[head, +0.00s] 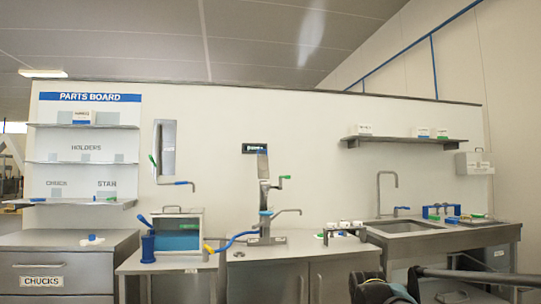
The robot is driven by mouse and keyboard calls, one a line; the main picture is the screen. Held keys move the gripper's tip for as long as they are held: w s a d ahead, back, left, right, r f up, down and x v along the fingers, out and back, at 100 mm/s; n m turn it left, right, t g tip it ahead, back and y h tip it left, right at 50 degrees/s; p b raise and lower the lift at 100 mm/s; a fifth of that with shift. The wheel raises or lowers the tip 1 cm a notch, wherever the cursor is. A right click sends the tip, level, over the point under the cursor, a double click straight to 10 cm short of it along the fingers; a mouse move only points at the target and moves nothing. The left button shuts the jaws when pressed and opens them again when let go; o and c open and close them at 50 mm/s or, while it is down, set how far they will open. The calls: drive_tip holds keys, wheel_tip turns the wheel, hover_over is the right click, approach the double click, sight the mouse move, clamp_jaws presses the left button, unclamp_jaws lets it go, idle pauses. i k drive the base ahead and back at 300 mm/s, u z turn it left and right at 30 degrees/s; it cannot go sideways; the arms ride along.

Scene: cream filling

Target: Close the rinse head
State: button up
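No part is plainly labelled as the rinse head. A tall steel fixture (264,195) stands on the middle counter, with a green-tipped lever at its upper right, a spout on its right and a blue hose (238,239) at its base. A wall-mounted steel unit (165,150) with a green-tipped lever and a blue-tipped arm (182,183) is to its left. Whether either is open or closed is too small to tell. Dark parts of my arm show at the lower right, in front of the counters. My gripper's fingertips cannot be made out.
A steel box (178,225) with a blue interior stands on the left counter. A small rack with white and green pieces (343,228) stands right of the fixture. A sink (405,227) with a tap is farther right. A drawer cabinet (60,265) is at far left.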

sight(263, 167)
drive_tip(key=z, duration=0.05)
drive_tip(key=i, duration=1)
drive_tip(key=u, duration=0.05)
